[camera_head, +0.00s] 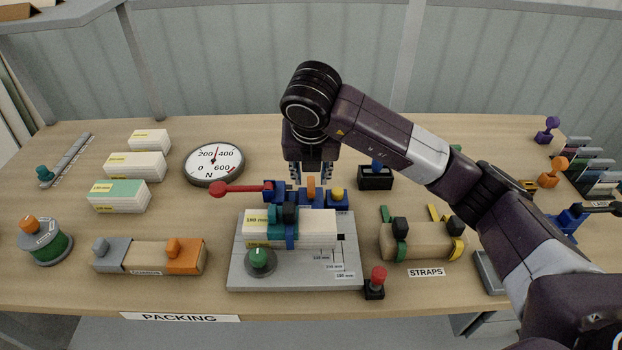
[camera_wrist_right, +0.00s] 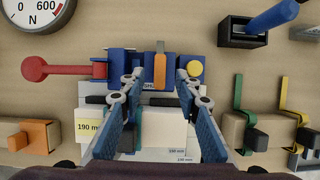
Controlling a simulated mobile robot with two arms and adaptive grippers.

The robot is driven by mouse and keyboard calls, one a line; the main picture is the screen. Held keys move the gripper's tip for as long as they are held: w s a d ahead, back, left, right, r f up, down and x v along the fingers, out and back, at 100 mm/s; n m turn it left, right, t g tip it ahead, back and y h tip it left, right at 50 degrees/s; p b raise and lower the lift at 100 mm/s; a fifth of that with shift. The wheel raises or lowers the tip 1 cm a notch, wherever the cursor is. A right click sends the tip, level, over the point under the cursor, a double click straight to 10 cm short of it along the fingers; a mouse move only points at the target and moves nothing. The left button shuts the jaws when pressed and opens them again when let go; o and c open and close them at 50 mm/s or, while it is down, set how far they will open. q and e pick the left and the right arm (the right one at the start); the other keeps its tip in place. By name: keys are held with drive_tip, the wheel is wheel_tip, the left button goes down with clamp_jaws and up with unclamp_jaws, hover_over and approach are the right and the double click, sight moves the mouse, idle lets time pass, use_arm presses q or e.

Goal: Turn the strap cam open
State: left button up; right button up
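A dark teal block (camera_head: 289,213), which may be the strap cam, sits on top. Behind it stands a blue unit (camera_head: 275,192) with an orange lever (camera_head: 311,187), a yellow knob (camera_head: 337,194) and a red-ended lever (camera_head: 222,188) pointing left.
A dial gauge (camera_head: 213,163) and pack stacks (camera_head: 134,165) stand at left. A red button (camera_head: 376,277) is right of the plate. Spare green and yellow straps (camera_head: 442,215) sit on a tan block. A dark holder (camera_head: 375,183) stands behind. My right arm covers the right side.

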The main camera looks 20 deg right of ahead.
drive_tip(key=v, duration=0.8)
drive_tip(key=shift+s+r, duration=0.15)
drive_tip(key=shift+r, duration=0.2)
drive_tip(key=shift+a, duration=0.1)
